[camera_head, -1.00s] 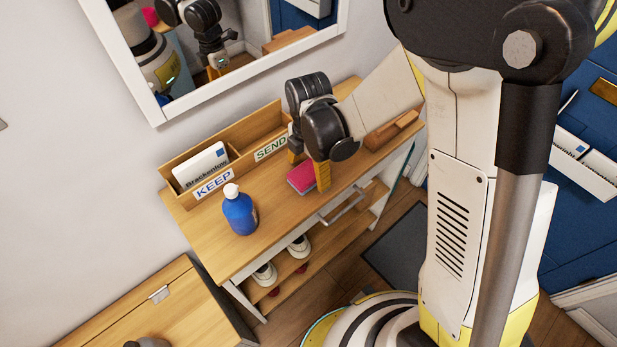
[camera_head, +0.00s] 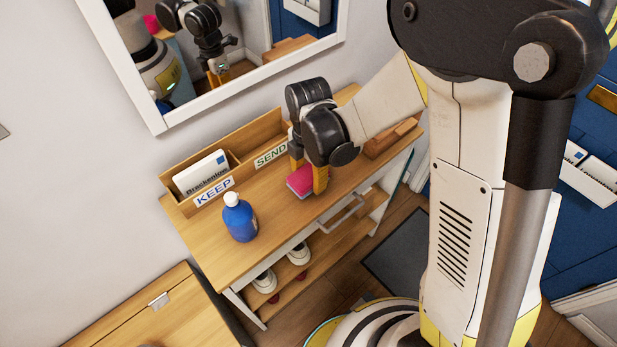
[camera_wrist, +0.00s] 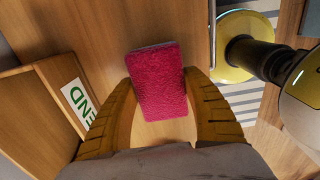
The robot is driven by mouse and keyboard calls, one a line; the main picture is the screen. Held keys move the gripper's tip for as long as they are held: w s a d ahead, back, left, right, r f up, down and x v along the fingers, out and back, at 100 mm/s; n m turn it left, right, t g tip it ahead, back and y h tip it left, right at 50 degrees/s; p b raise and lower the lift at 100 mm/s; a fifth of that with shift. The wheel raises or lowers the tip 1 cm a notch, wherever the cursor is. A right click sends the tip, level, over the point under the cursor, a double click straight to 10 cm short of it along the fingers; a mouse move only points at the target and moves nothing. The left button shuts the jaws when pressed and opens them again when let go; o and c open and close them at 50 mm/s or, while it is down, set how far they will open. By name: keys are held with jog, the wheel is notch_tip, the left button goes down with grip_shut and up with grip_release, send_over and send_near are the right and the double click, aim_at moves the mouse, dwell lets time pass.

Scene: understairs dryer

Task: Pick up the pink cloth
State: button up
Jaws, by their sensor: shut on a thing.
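The pink cloth (camera_head: 299,184) is a small folded, fuzzy block over the wooden console top (camera_head: 268,207). My gripper (camera_head: 308,177) points down with its yellow fingers on either side of the cloth and is shut on it. In the wrist view the pink cloth (camera_wrist: 158,80) lies between the two finger tips of my gripper (camera_wrist: 160,88), its far part sticking out past them. Whether the cloth still touches the console top is hard to tell.
A wooden sorter with KEEP (camera_head: 213,191) and SEND (camera_head: 271,154) labels stands along the wall, holding a white box (camera_head: 202,172). A blue bottle (camera_head: 239,218) stands left of the cloth. A brown wooden block (camera_head: 388,140) lies at right. Shoes (camera_head: 299,250) sit below.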

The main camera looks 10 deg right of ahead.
aim_at(312, 176)
jog(key=r, duration=0.1)
jog(key=r+p, duration=0.1)
jog(key=r, duration=0.1)
jog(key=shift+s+d+r, duration=0.2)
jog(key=shift+s+d, duration=0.15)
jog(key=s+d+r+p, duration=0.3)
jog(key=s+d+r, duration=0.3)
jog(key=s+d, duration=0.1)
jog(key=shift+s+p, duration=0.4)
jog(key=shift+s, duration=0.1)
jog(key=shift+d, duration=0.1)
